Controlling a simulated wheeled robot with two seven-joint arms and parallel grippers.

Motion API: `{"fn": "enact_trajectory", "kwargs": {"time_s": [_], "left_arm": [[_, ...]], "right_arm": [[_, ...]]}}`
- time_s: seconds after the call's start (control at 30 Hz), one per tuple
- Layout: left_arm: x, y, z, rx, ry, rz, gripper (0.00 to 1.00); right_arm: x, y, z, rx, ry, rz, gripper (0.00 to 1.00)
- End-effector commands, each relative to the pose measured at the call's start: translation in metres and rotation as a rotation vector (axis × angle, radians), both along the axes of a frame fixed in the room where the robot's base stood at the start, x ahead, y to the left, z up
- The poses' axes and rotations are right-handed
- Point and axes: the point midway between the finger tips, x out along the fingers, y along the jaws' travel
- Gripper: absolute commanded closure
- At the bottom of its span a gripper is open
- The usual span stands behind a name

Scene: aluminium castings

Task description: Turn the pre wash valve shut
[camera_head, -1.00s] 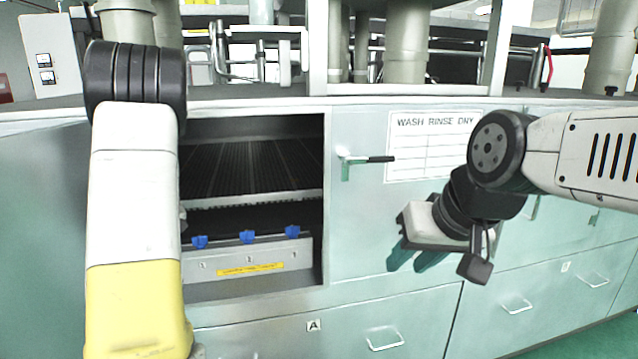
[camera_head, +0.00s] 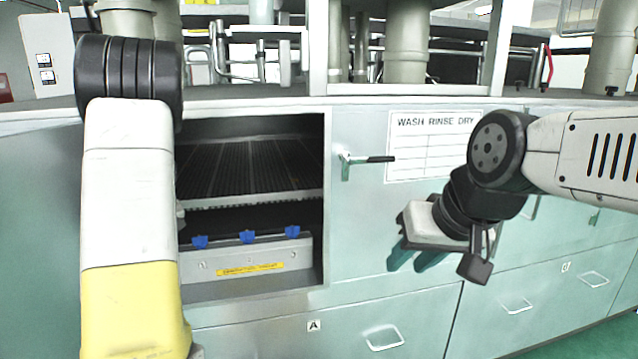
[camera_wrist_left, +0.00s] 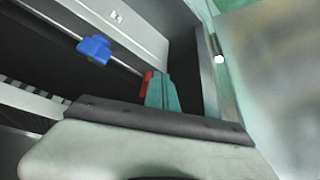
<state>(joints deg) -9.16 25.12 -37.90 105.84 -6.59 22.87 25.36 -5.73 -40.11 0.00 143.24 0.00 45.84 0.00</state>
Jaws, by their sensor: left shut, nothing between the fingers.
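Three blue valve knobs sit in a row along the top of a grey panel inside the open cabinet bay: a left knob (camera_head: 200,242), a middle knob (camera_head: 247,237) and a right knob (camera_head: 292,232). I cannot tell which is the pre wash valve. One blue knob (camera_wrist_left: 95,48) shows in the left wrist view, apart from my left gripper (camera_wrist_left: 161,92), whose teal fingers are shut and empty. A small red piece (camera_wrist_left: 146,84) shows beside the fingers. In the head view my left arm hides that gripper. My right gripper (camera_head: 415,260) hangs before the cabinet front, its teal fingers apart.
The panel carries a yellow label (camera_head: 250,269). Bay walls and a dark ribbed shelf (camera_head: 250,170) enclose the knobs. Drawers with handles (camera_head: 384,340) lie below.

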Motion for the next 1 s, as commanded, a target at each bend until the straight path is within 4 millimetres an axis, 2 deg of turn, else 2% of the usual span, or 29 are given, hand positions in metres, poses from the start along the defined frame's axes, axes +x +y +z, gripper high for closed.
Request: {"fn": "enact_trajectory", "kwargs": {"time_s": [0.1, 0.4, 0.57, 1.0], "left_arm": [[0.001, 0.000, 0.017, 0.001, -0.004, 0.000, 1.00], [0.000, 0.000, 0.048, 0.001, -0.002, 0.000, 1.00], [0.000, 0.000, 0.052, 0.001, -0.001, 0.000, 1.00], [0.004, -0.005, 0.048, -0.010, 0.012, -0.002, 1.00]], "right_arm": [[0.000, 0.000, 0.000, 0.000, 0.000, 0.000, 0.67], [0.000, 0.000, 0.000, 0.000, 0.000, 0.000, 0.67], [0.000, 0.000, 0.000, 0.000, 0.000, 0.000, 0.67], [0.000, 0.000, 0.000, 0.000, 0.000, 0.000, 0.67]]}}
